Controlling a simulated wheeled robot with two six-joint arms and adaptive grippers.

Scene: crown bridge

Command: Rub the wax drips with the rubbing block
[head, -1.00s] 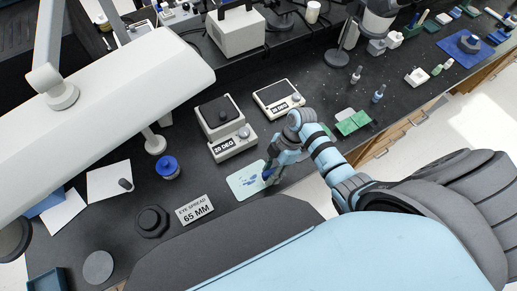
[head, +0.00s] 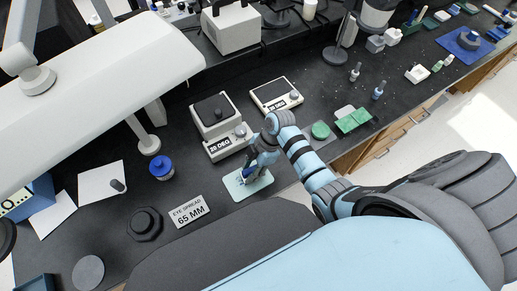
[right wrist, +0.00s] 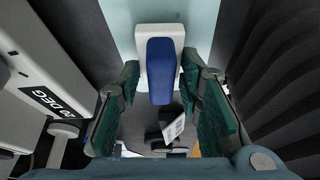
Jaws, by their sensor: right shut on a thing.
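My right gripper (head: 252,172) is low over the pale green mat (head: 262,186) near the table's front edge. It is shut on the rubbing block (right wrist: 161,70), which has a blue body and a white part at its far end. In the right wrist view the block sits between the two green-padded fingers, with the pale mat (right wrist: 199,22) beyond it. I cannot tell whether the block touches the mat. My left gripper is not in view.
The "20 DEG" device (head: 216,122) stands just behind the mat, with another scale-like device (head: 276,95) to its right. The "65 MM" sign (head: 188,211) lies to the left. Green blocks (head: 352,120) lie to the right. A large white lamp (head: 100,80) hangs over the left side.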

